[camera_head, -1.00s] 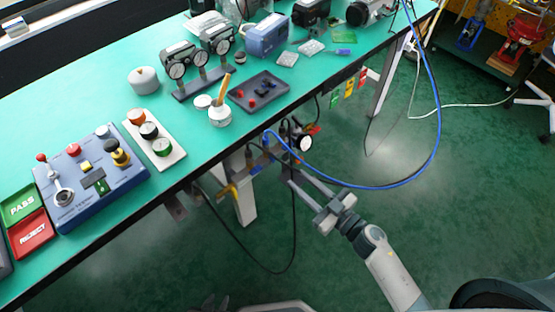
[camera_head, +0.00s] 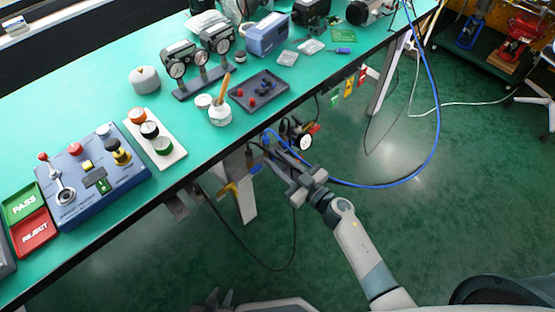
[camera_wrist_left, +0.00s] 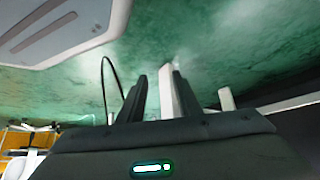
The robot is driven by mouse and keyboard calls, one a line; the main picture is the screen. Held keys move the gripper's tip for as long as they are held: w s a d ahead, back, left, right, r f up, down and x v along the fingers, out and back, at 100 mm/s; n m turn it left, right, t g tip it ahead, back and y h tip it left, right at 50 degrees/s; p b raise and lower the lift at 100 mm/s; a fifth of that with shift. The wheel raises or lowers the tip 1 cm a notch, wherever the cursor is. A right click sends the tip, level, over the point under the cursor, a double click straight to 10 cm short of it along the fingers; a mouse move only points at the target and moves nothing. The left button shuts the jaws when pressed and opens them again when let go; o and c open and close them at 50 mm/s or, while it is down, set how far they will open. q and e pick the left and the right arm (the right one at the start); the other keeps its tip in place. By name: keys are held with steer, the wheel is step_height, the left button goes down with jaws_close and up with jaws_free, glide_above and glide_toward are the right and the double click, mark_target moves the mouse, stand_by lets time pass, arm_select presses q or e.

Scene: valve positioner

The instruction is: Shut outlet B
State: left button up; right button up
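A pipe assembly with valves hangs under the table's front edge in the head view. It has a yellow handle (camera_head: 230,190), blue parts (camera_head: 256,168), a red part (camera_head: 314,129) and a round white gauge (camera_head: 305,142). No label is readable, so I cannot tell which part is outlet B. My right gripper (camera_head: 279,158) reaches in among the pipes beside the blue parts. Its fingertips are partly lost among dark fittings, and contact is unclear. My left gripper (camera_head: 220,297) is low at the bottom edge, open, away from the valves. Its spread fingers show in the left wrist view (camera_wrist_left: 159,98).
The green tabletop (camera_head: 90,105) overhangs the valves, with a white leg (camera_head: 246,205) below. A blue hose (camera_head: 437,120) loops right of my right arm, and a black cable (camera_head: 293,235) hangs near the leg. Coloured tags (camera_head: 349,88) hang from the edge.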

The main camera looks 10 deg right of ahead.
jaws_close()
arm_select(q)
steer(key=shift+s+a+f, duration=0.1)
steer(key=shift+s+a, duration=0.15)
steer(key=shift+a, duration=0.3)
